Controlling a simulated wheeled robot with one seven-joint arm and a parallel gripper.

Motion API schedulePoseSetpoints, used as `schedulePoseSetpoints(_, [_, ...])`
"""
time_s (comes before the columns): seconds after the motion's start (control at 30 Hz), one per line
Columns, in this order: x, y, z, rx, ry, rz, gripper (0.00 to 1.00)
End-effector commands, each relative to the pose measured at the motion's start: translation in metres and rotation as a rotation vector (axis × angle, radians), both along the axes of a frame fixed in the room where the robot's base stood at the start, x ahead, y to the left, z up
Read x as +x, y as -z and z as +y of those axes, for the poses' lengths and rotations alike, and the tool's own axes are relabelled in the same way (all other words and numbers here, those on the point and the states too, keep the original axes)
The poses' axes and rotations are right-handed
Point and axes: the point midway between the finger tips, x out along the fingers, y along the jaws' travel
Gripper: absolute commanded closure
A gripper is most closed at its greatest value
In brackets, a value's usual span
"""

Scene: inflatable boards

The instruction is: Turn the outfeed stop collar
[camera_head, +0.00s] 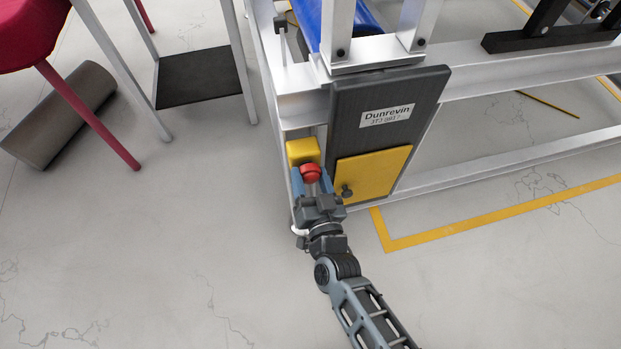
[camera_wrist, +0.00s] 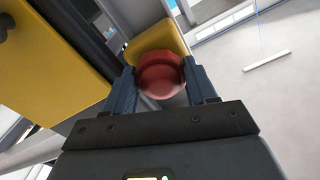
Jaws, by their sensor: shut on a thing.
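The stop collar is a red round knob (camera_head: 311,173) on a yellow box (camera_head: 302,150) at the left side of the machine's corner post. My gripper (camera_head: 312,180) is shut on the red knob, with a blue-grey finger on each side of it. In the wrist view the red knob (camera_wrist: 160,75) sits between the two fingers (camera_wrist: 160,88), and part of the yellow box (camera_wrist: 158,38) shows behind it. The knob's lower side is hidden by my gripper.
A dark panel labelled Dunrevin (camera_head: 385,100) with a yellow door (camera_head: 372,172) and small dark knob (camera_head: 347,191) stands just right of my gripper. A grey roll (camera_head: 60,115) lies at the left. The floor (camera_head: 180,230) at the lower left is clear.

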Motion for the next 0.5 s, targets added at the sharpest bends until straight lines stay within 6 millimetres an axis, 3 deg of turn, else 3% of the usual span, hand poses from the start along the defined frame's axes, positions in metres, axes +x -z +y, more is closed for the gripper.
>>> schedulePoseSetpoints(0.5, [-0.0003, 0.0003, -0.0001, 0.045, 0.000, 0.014, 0.74])
